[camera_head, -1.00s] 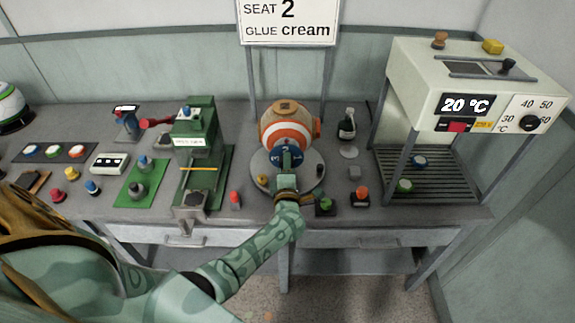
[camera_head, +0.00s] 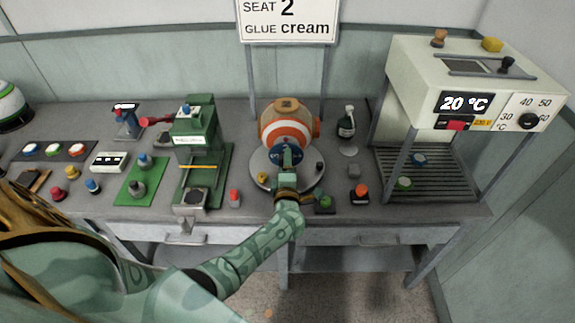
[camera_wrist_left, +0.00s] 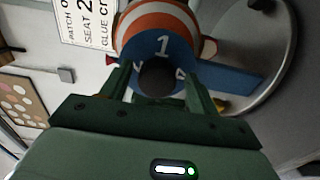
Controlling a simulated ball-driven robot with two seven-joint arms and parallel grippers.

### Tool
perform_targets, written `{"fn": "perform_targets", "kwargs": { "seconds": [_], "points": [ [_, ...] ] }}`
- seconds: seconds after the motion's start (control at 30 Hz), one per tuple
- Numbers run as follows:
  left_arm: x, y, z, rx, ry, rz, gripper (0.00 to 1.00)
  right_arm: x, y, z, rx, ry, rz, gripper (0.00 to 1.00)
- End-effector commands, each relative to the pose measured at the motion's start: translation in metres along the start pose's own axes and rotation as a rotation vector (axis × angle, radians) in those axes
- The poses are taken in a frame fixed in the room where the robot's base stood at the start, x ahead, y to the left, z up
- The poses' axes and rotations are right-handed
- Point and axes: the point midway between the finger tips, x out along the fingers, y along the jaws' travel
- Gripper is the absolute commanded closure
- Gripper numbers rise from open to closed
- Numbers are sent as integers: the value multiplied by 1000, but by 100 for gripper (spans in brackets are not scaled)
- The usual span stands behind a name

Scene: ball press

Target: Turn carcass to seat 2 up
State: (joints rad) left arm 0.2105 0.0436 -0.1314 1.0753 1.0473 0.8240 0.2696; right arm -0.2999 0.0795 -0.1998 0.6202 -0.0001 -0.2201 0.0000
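The carcass (camera_head: 286,127), an orange and white striped ball body, sits on a round grey stand (camera_head: 262,160) at the middle of the bench. Its blue numbered disc (camera_wrist_left: 150,47) faces me, with a 1 toward the top of the left wrist view. My left gripper (camera_head: 287,163) is at the front of this disc. My right gripper is not in view.
A sign (camera_head: 288,22) above reads SEAT 2, GLUE cream. A green press (camera_head: 195,140) stands left of the carcass. A white oven-like unit (camera_head: 470,85) showing 20 °C stands at right. Small buttons (camera_head: 325,203) line the front edge close to my left arm.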

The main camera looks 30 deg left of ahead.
Motion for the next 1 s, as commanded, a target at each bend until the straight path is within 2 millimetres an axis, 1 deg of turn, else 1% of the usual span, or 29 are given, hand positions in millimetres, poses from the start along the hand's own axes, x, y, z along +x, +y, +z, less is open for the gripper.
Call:
{"fn": "perform_targets", "kwargs": {
  "seconds": [0.2, 0.27, 0.33, 0.47, 0.6, 0.8, 0.9, 1.0],
  "points": [
    [-1, 2, 0, 0, 1, 2, 39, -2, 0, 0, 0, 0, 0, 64],
    [-6, 2, 0, 0, 1, 2, 39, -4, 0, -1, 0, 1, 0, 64],
    [-16, 3, 0, 0, 0, 1, 39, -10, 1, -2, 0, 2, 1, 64],
    [-46, 5, 0, -1, -1, -1, 39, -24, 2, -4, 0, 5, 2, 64],
    [-86, 5, 0, -1, -1, -2, 39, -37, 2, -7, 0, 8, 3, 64],
    [-134, 2, 0, 0, 0, -1, 39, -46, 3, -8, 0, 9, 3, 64],
    [-150, 1, 0, 0, 0, 0, 39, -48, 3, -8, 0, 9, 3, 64],
    [-159, 0, 0, 0, 1, 0, 39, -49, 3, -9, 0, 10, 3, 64]
  ]
}}
